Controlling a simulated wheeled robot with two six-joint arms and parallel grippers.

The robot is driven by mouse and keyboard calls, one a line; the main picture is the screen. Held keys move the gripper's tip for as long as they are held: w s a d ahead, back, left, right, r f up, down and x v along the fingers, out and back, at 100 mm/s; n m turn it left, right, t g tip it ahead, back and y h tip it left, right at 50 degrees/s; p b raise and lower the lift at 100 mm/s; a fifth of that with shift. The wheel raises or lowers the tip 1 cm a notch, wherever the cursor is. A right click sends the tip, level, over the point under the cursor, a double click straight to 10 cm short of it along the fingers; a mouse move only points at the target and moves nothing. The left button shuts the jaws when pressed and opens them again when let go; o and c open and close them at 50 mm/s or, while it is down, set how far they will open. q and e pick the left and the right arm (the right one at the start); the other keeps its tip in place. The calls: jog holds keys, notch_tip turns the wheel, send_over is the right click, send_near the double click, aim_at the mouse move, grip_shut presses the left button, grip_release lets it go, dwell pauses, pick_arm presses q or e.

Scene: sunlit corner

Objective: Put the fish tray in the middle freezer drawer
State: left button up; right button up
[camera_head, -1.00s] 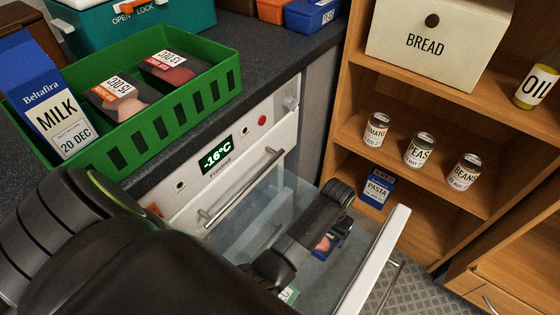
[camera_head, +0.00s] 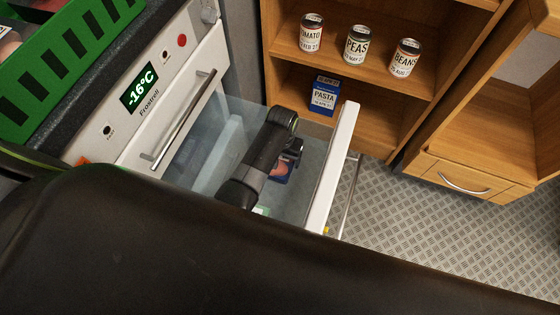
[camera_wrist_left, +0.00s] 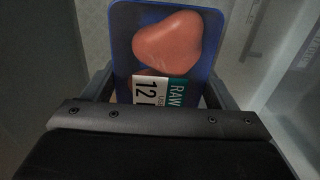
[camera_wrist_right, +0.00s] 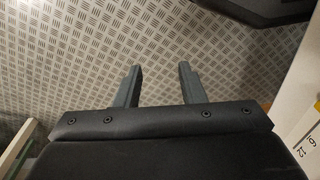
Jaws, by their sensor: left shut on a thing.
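The fish tray (camera_wrist_left: 122,40) is blue with orange-pink fish and a white-green label reading RAW and 12. My left gripper (camera_head: 291,148) is shut on it, one finger on each side in the left wrist view. In the head view, the fish tray (camera_head: 283,171) is partly hidden by the gripper, within the open freezer drawer (camera_head: 337,160). I cannot tell whether it touches the drawer floor. A second handle (camera_head: 186,118) sits above this drawer, under the -16°C display. My right gripper (camera_wrist_right: 157,80) is open and empty above the metal floor.
A small white-green patch (camera_head: 262,210) shows in the drawer beside my left gripper; what it belongs to is unclear. A green crate (camera_head: 60,60) stands on the counter. A wooden shelf (camera_head: 390,115) holds cans and a pasta box (camera_head: 324,97). Patterned floor (camera_head: 440,235) at right is clear.

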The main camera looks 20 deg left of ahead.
aim_at(282, 163)
pick_arm(q)
notch_tip(282, 163, down, 4)
jog(key=shift+f+b, duration=0.1)
jog(key=shift+b, duration=0.75)
jog(key=shift+f, duration=0.1)
pick_arm(e)
jog(key=shift+w+a+r+t, duration=0.15)
jog(key=shift+w+r+t, duration=0.15)
jog(key=shift+r, duration=0.25)
jog(key=shift+w+a+r+t, duration=0.15)
jog(key=shift+w+r+t, duration=0.1)
jog(key=shift+r, duration=0.25)
pick_arm(q)
jog(key=shift+f, duration=0.1)
jog(key=o, duration=1.2)
notch_tip(282, 163, up, 4)
jog(key=shift+r+p, duration=0.1)
jog(key=shift+p, duration=0.85)
notch_tip(282, 163, up, 6)
jog(key=shift+r+p, duration=0.1)
jog(key=shift+p, duration=1)
jog(key=shift+r, duration=0.9)
pick_arm(e)
notch_tip(282, 163, down, 9)
jog(key=s+d+g, duration=0.1)
jog(key=s+d, duration=0.1)
jog(key=shift+s+h, duration=0.2)
jog(key=shift+h, duration=0.1)
